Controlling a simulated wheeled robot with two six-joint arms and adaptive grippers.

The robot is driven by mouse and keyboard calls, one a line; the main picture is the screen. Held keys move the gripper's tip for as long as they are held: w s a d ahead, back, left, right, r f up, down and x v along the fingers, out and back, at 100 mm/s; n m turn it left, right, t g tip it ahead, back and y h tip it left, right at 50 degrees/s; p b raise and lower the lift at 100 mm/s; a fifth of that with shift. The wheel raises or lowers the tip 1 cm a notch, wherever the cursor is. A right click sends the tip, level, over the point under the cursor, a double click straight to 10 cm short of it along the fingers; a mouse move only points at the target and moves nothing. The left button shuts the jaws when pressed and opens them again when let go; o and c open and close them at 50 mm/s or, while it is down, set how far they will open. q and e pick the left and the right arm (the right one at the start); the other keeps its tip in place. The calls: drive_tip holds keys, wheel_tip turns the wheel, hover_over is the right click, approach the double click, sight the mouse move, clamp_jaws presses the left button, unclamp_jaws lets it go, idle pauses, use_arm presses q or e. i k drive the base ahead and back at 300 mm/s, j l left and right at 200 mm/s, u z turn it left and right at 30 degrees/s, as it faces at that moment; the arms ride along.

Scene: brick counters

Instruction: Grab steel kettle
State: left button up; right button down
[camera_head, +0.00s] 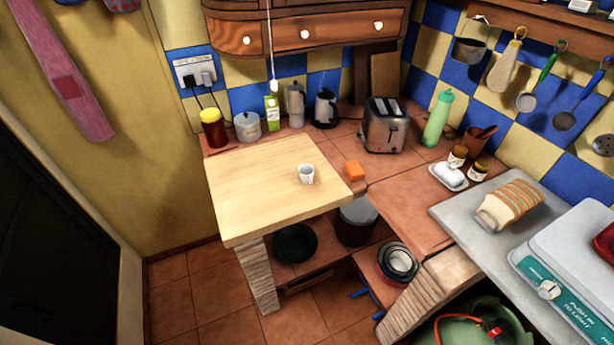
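A small steel kettle (326,108) with dark parts stands upright at the back of the brick counter, near the blue and yellow tiled wall. A taller grey metal pot (296,105) stands just left of it. A steel toaster (384,125) is to its right. Neither of my grippers shows in the head view, so I cannot see what they hold. The lower part of the kettle is small in view but not covered.
A wooden board (270,185) with a white cup (306,174) lies in front of the kettle. An orange block (354,170) sits at the board's right. A drawer cabinet (310,30) overhangs the counter. Bread (510,203) lies on the right slab.

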sight(326, 111)
drive_tip(key=i+j+z, duration=0.15)
drive_tip(key=j+z, duration=0.3)
drive_tip(key=j, duration=0.15)
drive_tip(key=i+j+z, duration=0.1)
drive_tip(key=j+z, duration=0.35)
drive_tip(key=j, duration=0.25)
drive_tip(key=j+z, duration=0.5)
drive_tip(key=j, duration=0.15)
